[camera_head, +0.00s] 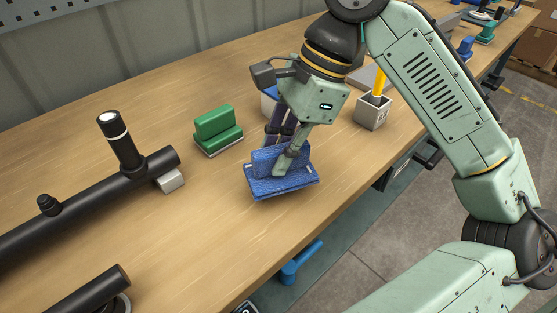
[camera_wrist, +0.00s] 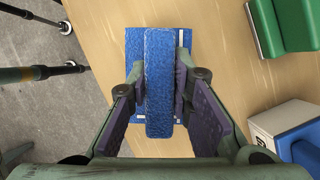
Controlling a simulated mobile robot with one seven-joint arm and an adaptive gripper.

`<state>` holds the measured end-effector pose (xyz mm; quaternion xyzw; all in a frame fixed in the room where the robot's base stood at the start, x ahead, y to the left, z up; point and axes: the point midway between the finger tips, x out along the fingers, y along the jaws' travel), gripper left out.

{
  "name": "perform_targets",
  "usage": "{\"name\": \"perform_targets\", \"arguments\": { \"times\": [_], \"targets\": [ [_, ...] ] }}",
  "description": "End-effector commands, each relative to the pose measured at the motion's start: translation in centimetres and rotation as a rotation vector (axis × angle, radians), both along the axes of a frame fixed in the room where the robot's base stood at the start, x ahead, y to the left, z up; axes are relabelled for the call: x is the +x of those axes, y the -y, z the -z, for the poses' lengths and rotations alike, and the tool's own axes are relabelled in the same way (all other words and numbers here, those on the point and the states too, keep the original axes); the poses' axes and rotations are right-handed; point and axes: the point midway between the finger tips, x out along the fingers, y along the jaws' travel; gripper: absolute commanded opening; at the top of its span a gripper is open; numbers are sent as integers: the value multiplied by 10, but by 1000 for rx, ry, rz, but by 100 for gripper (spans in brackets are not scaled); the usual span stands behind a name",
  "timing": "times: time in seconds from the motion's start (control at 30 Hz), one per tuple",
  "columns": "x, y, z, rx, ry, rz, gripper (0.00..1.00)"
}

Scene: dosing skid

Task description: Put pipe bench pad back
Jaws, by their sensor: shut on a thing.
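A blue pad (camera_head: 268,187) with a raised grip block on a flat base is in the middle of the bench, near its front edge. My gripper (camera_head: 284,158) reaches down over it, its fingers closed on the two sides of the grip block. In the wrist view the blue pad (camera_wrist: 159,100) sits between the fingertips of my gripper (camera_wrist: 159,82), with its base beyond them. I cannot tell whether the base touches the bench or is slightly above it.
A similar green pad (camera_head: 217,128) stands to the left on the wooden bench (camera_head: 190,220). Black pipework (camera_head: 95,200) lies farther left, with a pale block at its end. A grey cup (camera_head: 373,113) holding something yellow stands to the right.

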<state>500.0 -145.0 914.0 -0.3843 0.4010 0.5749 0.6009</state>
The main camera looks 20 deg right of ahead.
Motion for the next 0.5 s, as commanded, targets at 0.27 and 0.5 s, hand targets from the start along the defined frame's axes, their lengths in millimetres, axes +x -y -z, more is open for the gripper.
{"name": "perform_targets", "arguments": {
  "times": [0.27,0.5],
  "targets": [
    [8,2,33,1,-1,1,0],
    [8,2,36,0,1,1,0]
  ]
}}
